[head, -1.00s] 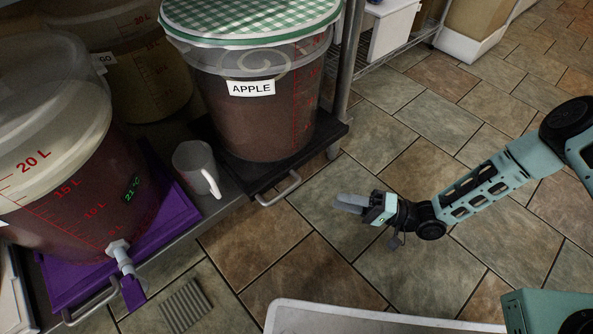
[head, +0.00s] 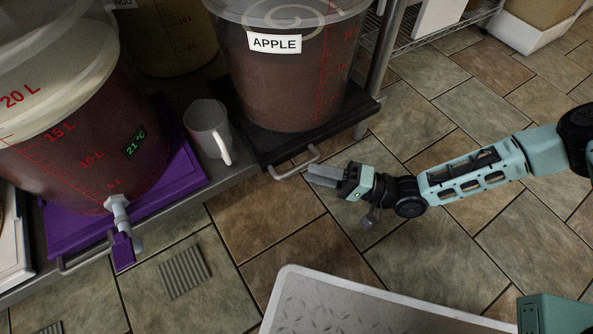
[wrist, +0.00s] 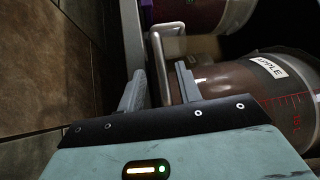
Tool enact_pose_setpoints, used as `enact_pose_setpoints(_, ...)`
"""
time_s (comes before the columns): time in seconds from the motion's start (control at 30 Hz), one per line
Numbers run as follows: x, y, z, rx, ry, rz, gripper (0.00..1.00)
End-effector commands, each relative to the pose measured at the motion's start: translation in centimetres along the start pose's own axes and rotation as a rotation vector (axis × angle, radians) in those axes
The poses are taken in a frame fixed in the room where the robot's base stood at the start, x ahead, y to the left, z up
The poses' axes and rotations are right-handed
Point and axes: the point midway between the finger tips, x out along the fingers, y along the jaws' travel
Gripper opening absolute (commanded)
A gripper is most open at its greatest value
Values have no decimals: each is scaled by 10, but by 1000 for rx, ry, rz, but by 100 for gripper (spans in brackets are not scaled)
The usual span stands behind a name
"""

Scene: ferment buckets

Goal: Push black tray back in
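The black tray (head: 265,145) sits on the shelf under the APPLE bucket (head: 290,85) and sticks out past the shelf's front edge. Its metal handle (head: 294,165) is on the front side; in the wrist view the handle (wrist: 160,65) appears ahead, between the lines of the two fingers. My gripper (head: 324,176) is at the right end of the handle, very close to it. In the wrist view my gripper (wrist: 160,88) is open, with its grey fingers apart and nothing held. Whether a finger touches the handle I cannot tell.
A white mug (head: 208,128) stands left of the black tray. Further left, a purple tray (head: 180,180) holds another bucket with a tap (head: 120,212). A shelf post (head: 388,60) rises behind the tray's right corner. A floor drain (head: 184,271) and open tiles lie in front.

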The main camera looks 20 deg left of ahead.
Motion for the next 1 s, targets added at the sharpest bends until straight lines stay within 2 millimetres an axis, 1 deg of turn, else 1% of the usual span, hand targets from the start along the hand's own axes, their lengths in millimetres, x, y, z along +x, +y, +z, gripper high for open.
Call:
enact_pose_setpoints(0.03, 10, 4, 1, 1, -1, -3, 34)
enact_pose_setpoints(0.1, 22, 3, 1, 2, 0, -3, 34)
enact_pose_setpoints(0.2, 36, 2, 1, 1, 0, -2, 34)
enact_pose_setpoints(0.3, 45, 1, 0, 0, 0, -2, 34)
enact_pose_setpoints(0.43, 52, 1, 0, 1, 1, 0, 34)
enact_pose_setpoints(0.7, 53, 0, 0, 0, 1, 0, 34)
enact_pose_setpoints(0.77, 53, 0, 0, 0, 1, 0, 18)
enact_pose_setpoints(0.8, 52, 0, 0, 0, 1, 0, 7)
enact_pose_setpoints(0.83, 52, 0, 0, 0, 1, 0, 0)
enact_pose_setpoints(1.0, 52, 0, 0, 0, 1, 0, 0)
